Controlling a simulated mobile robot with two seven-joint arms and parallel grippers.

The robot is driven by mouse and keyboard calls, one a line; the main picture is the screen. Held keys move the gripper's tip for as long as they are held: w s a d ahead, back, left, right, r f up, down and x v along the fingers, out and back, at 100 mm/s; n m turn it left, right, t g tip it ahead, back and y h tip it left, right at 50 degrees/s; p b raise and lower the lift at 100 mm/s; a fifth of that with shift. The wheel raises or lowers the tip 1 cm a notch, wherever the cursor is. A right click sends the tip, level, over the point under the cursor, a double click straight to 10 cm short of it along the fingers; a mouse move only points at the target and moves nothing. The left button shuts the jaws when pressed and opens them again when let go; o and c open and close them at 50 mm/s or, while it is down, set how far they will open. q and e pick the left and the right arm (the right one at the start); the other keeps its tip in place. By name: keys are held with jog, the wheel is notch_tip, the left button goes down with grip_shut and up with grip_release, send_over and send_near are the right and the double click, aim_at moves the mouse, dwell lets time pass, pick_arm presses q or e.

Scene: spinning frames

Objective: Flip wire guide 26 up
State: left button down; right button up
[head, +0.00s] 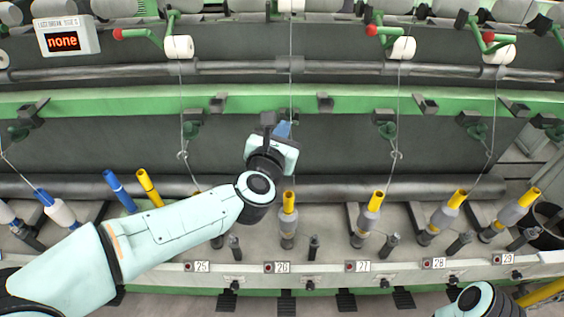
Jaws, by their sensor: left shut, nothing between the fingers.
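My left gripper (284,128) is shut and empty, held up at the green rail above the spindle labelled 26 (277,267). Wire guide 26 is largely hidden behind the gripper and its wrist, so I cannot tell whether it is up or down or whether the fingers touch it. The neighbouring wire guides, one on the left (190,129) and one on the right (387,130), are dark green pieces below the rail. A yellow-topped bobbin (288,220) stands on spindle 26. My right gripper is out of view; only part of my right arm shows at the bottom right.
The green rail (350,101) runs across the frame. Bobbins 27 (368,220), 28 (443,217) and 29 (511,213) stand to the right. Thin threads hang between rollers and bobbins. Blue (119,190) and yellow (149,187) tubes stand beside my left arm. A sign (66,38) reads "none".

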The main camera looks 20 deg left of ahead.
pick_arm(q)
jog(key=w+a+r+p, duration=0.1)
jog(key=w+r+p, duration=0.1)
jog(key=w+r, duration=0.2)
jog(key=shift+w+a+r, duration=0.25)
jog(key=shift+w+r, duration=0.15)
jog(key=shift+w, duration=0.1)
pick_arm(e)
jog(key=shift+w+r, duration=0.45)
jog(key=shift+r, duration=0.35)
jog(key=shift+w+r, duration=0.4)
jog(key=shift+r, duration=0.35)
